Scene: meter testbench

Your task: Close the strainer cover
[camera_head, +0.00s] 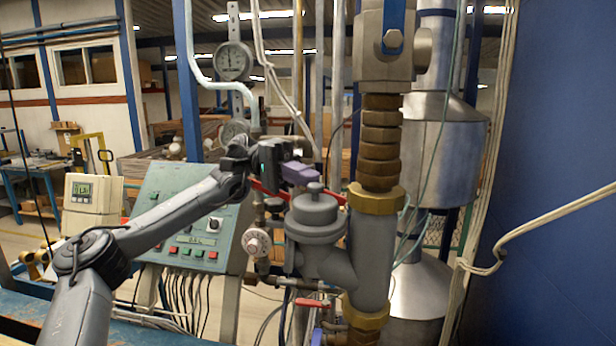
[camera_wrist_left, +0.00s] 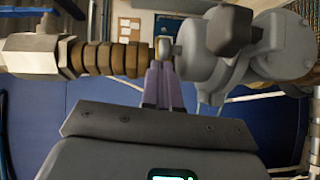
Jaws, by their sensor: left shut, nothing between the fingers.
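The grey strainer (camera_head: 368,260) is a Y-shaped body set between brass fittings on a vertical pipe. Its round grey cover (camera_head: 314,215), with a small knob on top, sits at the upper end of the side branch; I cannot tell whether it is fully seated. My left gripper (camera_head: 305,173) has purple fingers and is shut and empty, just above and behind the knob; contact cannot be told. Its fingers (camera_wrist_left: 164,82) are together in the wrist view. My right gripper is not in view.
A brass pipe stack (camera_head: 380,140) rises right of my left gripper. A green control panel (camera_head: 195,215) stands left of the strainer. Pressure gauges (camera_head: 233,61) hang behind. A red-handled valve (camera_head: 312,303) lies below. Loose cables (camera_head: 480,200) and a blue wall (camera_head: 560,130) are at the right.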

